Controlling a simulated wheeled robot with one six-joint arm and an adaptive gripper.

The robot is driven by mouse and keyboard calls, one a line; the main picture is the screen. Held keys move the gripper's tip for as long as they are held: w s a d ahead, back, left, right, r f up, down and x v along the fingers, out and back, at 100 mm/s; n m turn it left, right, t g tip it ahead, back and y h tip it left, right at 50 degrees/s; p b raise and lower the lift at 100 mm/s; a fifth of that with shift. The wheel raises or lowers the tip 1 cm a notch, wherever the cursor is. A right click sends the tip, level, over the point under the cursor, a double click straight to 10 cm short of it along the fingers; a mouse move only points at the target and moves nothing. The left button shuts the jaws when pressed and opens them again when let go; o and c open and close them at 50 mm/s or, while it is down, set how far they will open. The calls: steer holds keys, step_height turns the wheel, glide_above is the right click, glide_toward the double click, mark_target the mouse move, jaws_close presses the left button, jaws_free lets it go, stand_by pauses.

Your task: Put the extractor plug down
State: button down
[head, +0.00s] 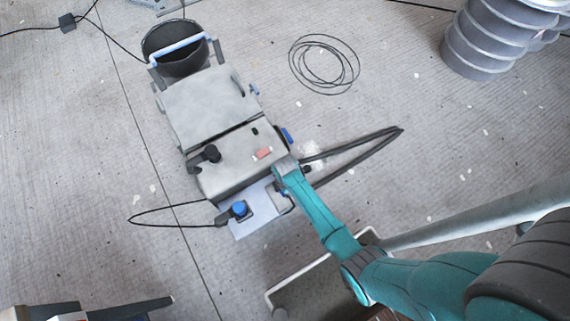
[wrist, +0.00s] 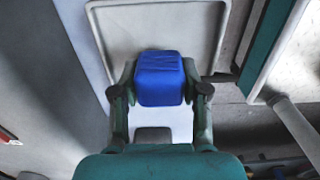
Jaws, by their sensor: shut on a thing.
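My gripper (wrist: 160,88) is shut on a blue block-shaped plug, the extractor plug (wrist: 160,77), with one finger on each side of it. In the wrist view the plug is in front of a pale panel with a raised, rounded rim (wrist: 158,5). I cannot tell whether the plug touches that panel. In the head view my gripper (head: 283,188) is at the front right of the grey extractor (head: 225,165), over its pale front shelf (head: 250,228). The plug is mostly hidden there by my arm.
A blue-topped black fitting (head: 240,209) stands on the shelf, left of my gripper. A black hose (head: 365,143) loops out to the right. A black bucket (head: 178,55) is behind the extractor. A coiled cable (head: 325,65) lies on the concrete floor, and a grey ribbed column (head: 480,45) stands back right.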

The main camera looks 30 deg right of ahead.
steer(key=shift+f, duration=0.7)
steer(key=c, duration=0.6)
jaws_free()
step_height(320, 180, up, 12)
steer(key=shift+r, duration=0.1)
